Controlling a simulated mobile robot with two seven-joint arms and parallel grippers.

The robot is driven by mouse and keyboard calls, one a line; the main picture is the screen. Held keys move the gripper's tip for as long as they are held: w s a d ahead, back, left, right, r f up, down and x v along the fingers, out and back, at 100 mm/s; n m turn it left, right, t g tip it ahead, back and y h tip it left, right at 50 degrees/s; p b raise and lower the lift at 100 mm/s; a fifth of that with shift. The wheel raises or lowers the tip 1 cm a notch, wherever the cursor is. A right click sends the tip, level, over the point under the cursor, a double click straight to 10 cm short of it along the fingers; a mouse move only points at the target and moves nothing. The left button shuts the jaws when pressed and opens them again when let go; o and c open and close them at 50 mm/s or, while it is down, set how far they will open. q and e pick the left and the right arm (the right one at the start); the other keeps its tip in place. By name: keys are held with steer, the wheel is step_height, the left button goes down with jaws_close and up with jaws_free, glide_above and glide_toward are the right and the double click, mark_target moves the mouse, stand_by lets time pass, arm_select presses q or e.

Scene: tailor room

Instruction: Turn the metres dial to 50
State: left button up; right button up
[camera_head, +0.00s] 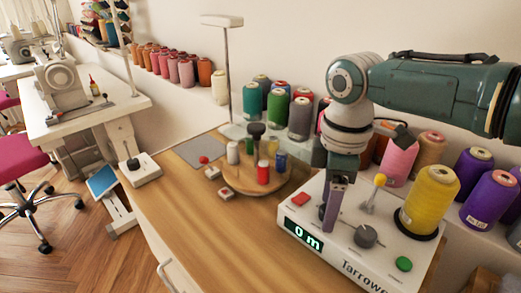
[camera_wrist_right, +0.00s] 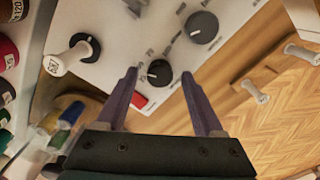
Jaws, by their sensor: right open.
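A white winding machine (camera_head: 340,262) stands at the table's right end. Its green display (camera_head: 303,235) reads "0 m". A dark dial (camera_wrist_right: 159,72) with a white pointer mark and small printed numbers around it lies between the fingertips of my right gripper (camera_wrist_right: 159,74). The fingers are open, one on each side of it; contact cannot be told. In the head view my right gripper (camera_head: 331,218) points down at the machine and mostly hides this dial. A second dark dial (camera_head: 366,236) sits to its right, also in the wrist view (camera_wrist_right: 201,27). My left gripper is not in view.
A red button (camera_head: 300,199), a green button (camera_head: 403,264), a yellow-knobbed lever (camera_head: 372,190) and a yellow spool (camera_head: 430,200) are on the machine. A round wooden stand (camera_head: 240,179) with small spools is to the left. The table front (camera_head: 215,240) is clear.

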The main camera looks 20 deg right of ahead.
step_height(320, 180, up, 10)
steer(key=p, duration=0.2)
steer(key=shift+p, duration=0.3)
